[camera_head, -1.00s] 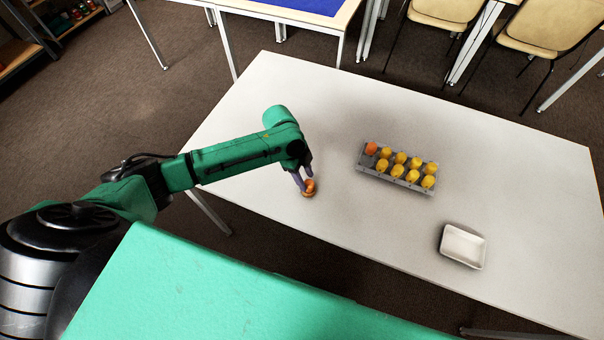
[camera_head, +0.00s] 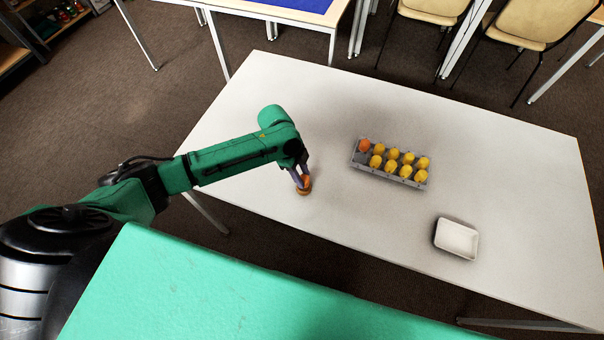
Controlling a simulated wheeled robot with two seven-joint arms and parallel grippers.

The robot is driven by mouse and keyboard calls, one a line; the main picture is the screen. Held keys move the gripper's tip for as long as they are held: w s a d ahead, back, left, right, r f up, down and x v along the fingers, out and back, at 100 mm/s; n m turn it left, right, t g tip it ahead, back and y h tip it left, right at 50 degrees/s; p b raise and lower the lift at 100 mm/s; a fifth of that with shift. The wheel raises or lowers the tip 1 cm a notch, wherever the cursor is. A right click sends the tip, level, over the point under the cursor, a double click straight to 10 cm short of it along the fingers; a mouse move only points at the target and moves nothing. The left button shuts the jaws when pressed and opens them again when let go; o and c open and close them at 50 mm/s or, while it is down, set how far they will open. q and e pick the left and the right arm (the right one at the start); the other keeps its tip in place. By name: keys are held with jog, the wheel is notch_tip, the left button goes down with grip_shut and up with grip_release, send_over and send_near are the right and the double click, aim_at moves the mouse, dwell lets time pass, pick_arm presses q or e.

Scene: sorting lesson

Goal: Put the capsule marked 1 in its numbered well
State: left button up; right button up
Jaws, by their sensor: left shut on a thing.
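An orange capsule (camera_head: 306,183) is between the fingers of my left gripper (camera_head: 303,181), low over the left part of the table. My left gripper is shut on it. A small brown-orange base (camera_head: 303,191) shows just under the capsule; I cannot tell whether the two are apart. No number on the capsule is readable. A grey rack of wells (camera_head: 356,162) stands to the right. It holds an orange capsule (camera_head: 365,145) at its back left and several yellow capsules (camera_head: 405,171). Its front left well looks empty. My right gripper is out of view.
A white tray (camera_head: 457,239), empty, sits on the pale table (camera_head: 510,180) at the right front. The table between my left gripper and the rack is clear. Chairs and a blue-topped table stand behind.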

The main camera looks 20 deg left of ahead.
pick_arm(q)
notch_tip(320, 180, up, 5)
jog(key=p, duration=0.4)
jog(key=shift+p, duration=0.3)
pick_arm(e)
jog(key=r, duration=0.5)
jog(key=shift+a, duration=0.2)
pick_arm(q)
jog(key=shift+f, duration=0.1)
